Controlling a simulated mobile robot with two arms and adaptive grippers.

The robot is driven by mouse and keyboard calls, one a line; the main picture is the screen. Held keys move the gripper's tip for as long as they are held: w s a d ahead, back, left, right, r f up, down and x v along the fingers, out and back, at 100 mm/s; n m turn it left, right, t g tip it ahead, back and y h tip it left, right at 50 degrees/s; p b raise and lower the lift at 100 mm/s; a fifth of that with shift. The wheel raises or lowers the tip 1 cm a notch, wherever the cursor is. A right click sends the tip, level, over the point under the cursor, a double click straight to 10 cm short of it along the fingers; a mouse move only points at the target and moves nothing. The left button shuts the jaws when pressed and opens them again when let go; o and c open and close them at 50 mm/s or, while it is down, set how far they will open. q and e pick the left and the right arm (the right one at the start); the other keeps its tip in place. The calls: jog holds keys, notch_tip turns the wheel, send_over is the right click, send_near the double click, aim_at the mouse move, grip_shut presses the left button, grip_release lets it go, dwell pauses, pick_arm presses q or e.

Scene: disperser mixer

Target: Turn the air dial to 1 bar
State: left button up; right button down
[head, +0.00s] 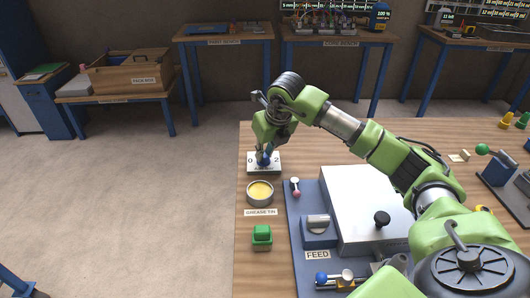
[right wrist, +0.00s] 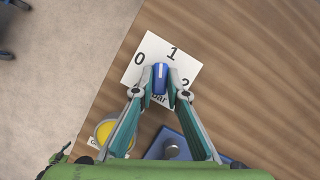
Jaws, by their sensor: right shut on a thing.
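The air dial is a blue knob (right wrist: 160,78) on a white plate (right wrist: 192,70) marked 0, 1, 2 and "bar". In the right wrist view the knob's pale line runs nearly straight up the picture, close to the 1, perhaps slightly on its 0 side. My right gripper (right wrist: 161,84) is shut on the knob, one finger on each side. In the head view the right gripper (head: 265,156) reaches down onto the plate (head: 278,168) from above and hides much of the dial, including the 1. My left gripper is not in view.
A grease tin (head: 259,193) stands just in front of the plate, with a green block (head: 262,236) nearer. A blue panel (head: 297,240) with a grey feed knob (head: 317,224) and a white housing (head: 358,210) lie to the right. The table's left edge is close to the dial.

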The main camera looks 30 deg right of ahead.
jog(key=m+h, duration=0.1)
jog(key=m, duration=0.4)
jog(key=shift+a+g+h+b, duration=0.1)
jog(key=shift+g+h+b, duration=0.2)
jog(key=shift+h+b, duration=0.1)
dwell(0.3)
jog(key=c, duration=2)
grip_release()
jog(key=v, duration=1.2)
jog(key=shift+w+a, duration=0.1)
